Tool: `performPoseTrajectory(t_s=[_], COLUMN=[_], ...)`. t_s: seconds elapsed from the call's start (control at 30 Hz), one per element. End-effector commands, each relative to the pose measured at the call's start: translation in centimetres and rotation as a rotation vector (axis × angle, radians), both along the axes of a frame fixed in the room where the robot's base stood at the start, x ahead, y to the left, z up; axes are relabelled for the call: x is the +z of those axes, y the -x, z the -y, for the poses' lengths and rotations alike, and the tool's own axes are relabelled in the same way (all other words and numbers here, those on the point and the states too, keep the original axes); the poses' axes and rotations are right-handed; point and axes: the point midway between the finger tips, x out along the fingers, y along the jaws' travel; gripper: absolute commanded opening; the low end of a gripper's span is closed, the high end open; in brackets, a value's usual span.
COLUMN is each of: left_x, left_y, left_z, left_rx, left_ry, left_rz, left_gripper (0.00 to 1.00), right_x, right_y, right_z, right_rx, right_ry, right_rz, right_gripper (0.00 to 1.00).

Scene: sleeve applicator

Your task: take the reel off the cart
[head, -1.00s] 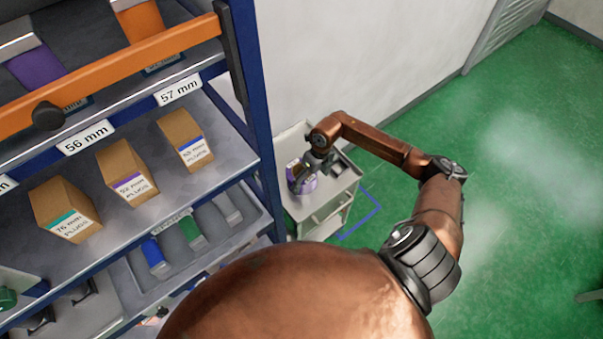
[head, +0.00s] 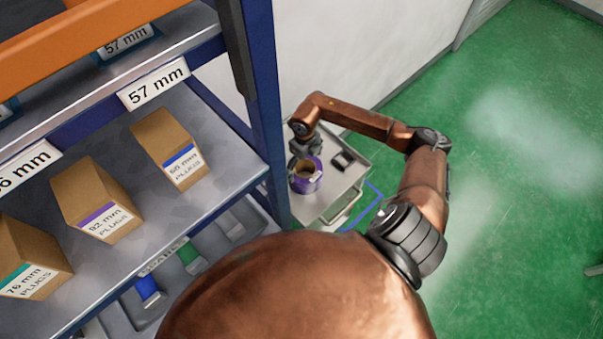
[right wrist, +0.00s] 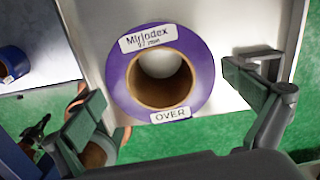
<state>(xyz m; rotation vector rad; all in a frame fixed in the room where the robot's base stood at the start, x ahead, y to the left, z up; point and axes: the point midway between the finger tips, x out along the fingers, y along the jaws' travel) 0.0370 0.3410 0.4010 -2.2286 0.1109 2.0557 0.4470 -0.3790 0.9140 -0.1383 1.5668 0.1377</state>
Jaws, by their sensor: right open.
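The reel is a purple roll (head: 311,187) with a brown cardboard core, lying flat on the white cart (head: 325,208) with its hole facing up. In the right wrist view the reel (right wrist: 203,62) shows two white labels, one reading "OVER". My right gripper (head: 303,158) is at the far edge of the reel in the head view. In the right wrist view my right gripper (right wrist: 172,98) is open, with one finger to each side of the reel and visible gaps between. Nothing is held. My left gripper is out of view.
A small dark object (head: 343,160) lies on the cart beside the reel. A blue-framed rack (head: 268,110) with cardboard plug boxes (head: 168,148) stands close on the left. A white wall is behind the cart. Green floor (head: 510,210) is open to the right.

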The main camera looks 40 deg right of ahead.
Motion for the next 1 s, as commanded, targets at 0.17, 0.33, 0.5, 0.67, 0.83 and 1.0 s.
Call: performPoseTrajectory(t_s=[0.17, 0.33, 0.5, 0.67, 0.83, 1.0], left_x=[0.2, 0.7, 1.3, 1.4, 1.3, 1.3], left_y=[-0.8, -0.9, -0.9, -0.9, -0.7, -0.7], left_z=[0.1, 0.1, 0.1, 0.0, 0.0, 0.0], left_rx=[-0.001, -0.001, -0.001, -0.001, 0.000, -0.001], left_ry=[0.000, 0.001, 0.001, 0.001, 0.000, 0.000], left_rz=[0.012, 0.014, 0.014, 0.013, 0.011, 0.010], left_gripper=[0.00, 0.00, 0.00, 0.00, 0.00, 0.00], right_x=[-1.7, -3.4, -6.0, -7.5, -7.7, -7.7], right_y=[0.3, 0.4, 0.5, 0.4, 0.3, 0.3], right_z=[0.2, 0.1, 0.0, 0.0, 0.0, 0.0], right_rx=[-0.007, -0.007, -0.006, -0.003, -0.002, -0.001], right_ry=[-0.002, -0.002, -0.003, -0.002, 0.000, 0.000], right_rz=[-0.002, -0.003, -0.004, 0.000, 0.000, 0.000], right_gripper=[1.00, 1.00, 1.00, 1.00, 1.00, 0.94])
